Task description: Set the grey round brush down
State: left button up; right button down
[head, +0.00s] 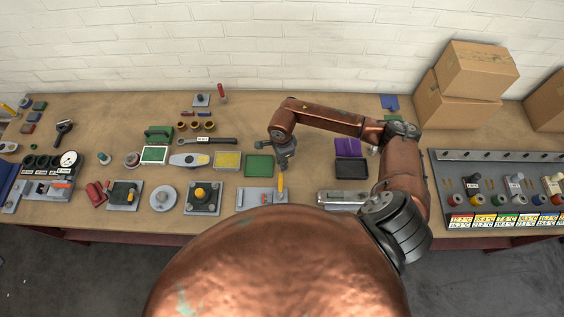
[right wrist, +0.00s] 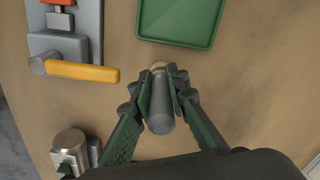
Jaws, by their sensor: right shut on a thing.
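My right gripper (head: 285,160) is low over the table, just right of a green tray (head: 259,166). In the right wrist view my right gripper (right wrist: 160,82) is shut on the grey round brush (right wrist: 160,115). The brush is a grey cylinder with a small tan end showing between the fingertips. The green tray (right wrist: 181,18) lies beyond the fingertips there. I cannot tell whether the brush touches the table. In the head view the brush is too small and covered to make out. My left gripper is not in view.
A grey fixture with a yellow handle (head: 281,183) stands in front of the gripper; its yellow handle (right wrist: 85,71) also shows in the wrist view. A black tray (head: 351,169) and purple tray (head: 347,146) lie to the right. Bare tabletop lies between the green and black trays.

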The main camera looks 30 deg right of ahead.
jog(key=shift+f+b, duration=0.3)
jog(key=shift+f, duration=0.15)
dwell(0.4)
jog(key=c, duration=1.8)
grip_release()
notch_tip(320, 180, up, 12)
jog(key=shift+c, duration=0.5)
grip_shut()
